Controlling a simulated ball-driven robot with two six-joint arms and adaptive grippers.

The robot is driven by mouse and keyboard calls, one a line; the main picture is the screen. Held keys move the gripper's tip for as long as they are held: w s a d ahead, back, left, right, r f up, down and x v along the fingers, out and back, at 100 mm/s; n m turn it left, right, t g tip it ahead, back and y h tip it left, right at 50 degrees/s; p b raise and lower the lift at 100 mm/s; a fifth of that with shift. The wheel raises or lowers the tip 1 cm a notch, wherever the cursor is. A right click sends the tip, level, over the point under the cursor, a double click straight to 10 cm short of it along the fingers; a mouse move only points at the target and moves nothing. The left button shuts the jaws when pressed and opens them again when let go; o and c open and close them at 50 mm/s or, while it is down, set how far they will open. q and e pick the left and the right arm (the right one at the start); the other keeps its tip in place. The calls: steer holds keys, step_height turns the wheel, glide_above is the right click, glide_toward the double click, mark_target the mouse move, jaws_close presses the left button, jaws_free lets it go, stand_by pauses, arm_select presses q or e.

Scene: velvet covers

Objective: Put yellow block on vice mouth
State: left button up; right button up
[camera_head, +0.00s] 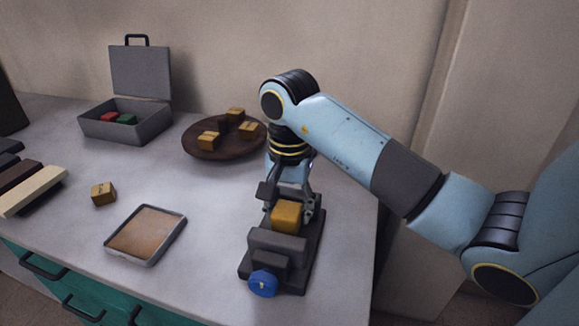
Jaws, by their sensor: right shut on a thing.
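A yellow block (287,216) is in my right gripper (291,206), which points down at the front right of the table. The gripper is shut on the block. The dark grey vice (277,243) with a blue round knob (263,283) lies right under and in front of the block. The block shows between the vice's front and rear parts, at its mouth. I cannot tell whether the block touches the vice. My left gripper does not show.
A round brown tray (197,152) with several small blocks stands behind. An open grey case (141,125) with red and green things is at the back left. A shallow metal tray (145,233), a loose small block (103,193) and long bars (36,190) lie left on the table.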

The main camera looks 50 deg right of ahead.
steer(key=shift+f, duration=0.9)
steer(key=shift+f, duration=0.2)
steer(key=o, duration=1.3)
steer(key=shift+r, duration=0.1)
steer(key=shift+r, duration=0.1)
